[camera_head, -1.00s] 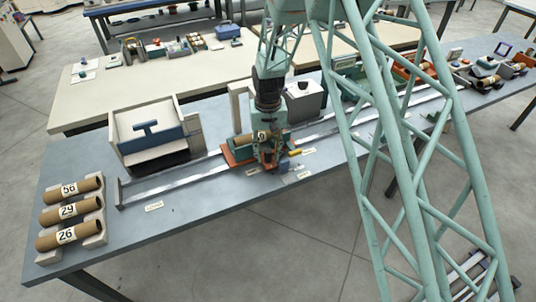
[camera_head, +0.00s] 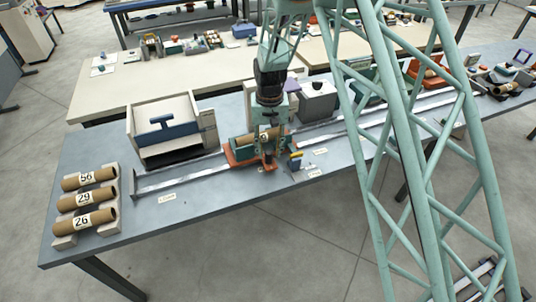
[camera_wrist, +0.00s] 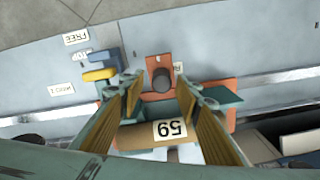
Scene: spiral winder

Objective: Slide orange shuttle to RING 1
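The orange shuttle (camera_head: 238,160) sits on the rail (camera_head: 185,178) near mid-bench. It carries a brown tube with a number label; the tube also shows in the wrist view (camera_wrist: 135,138). A dark round knob (camera_wrist: 162,80) stands on the shuttle's front part. My gripper (camera_wrist: 160,82) is low over the shuttle, with its fingers spread on either side of the knob. Gaps show between the knob and both fingers. Whether the tips reach down to the knob's height is unclear. I cannot read RING 1 with certainty on any label.
A yellow and blue lever (camera_wrist: 100,72) stands close beside the shuttle, near a FREE label (camera_wrist: 76,37). A white and blue box (camera_head: 170,128) stands behind the rail. Several numbered tubes (camera_head: 85,198) rest at the bench's left end. The rail between is clear.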

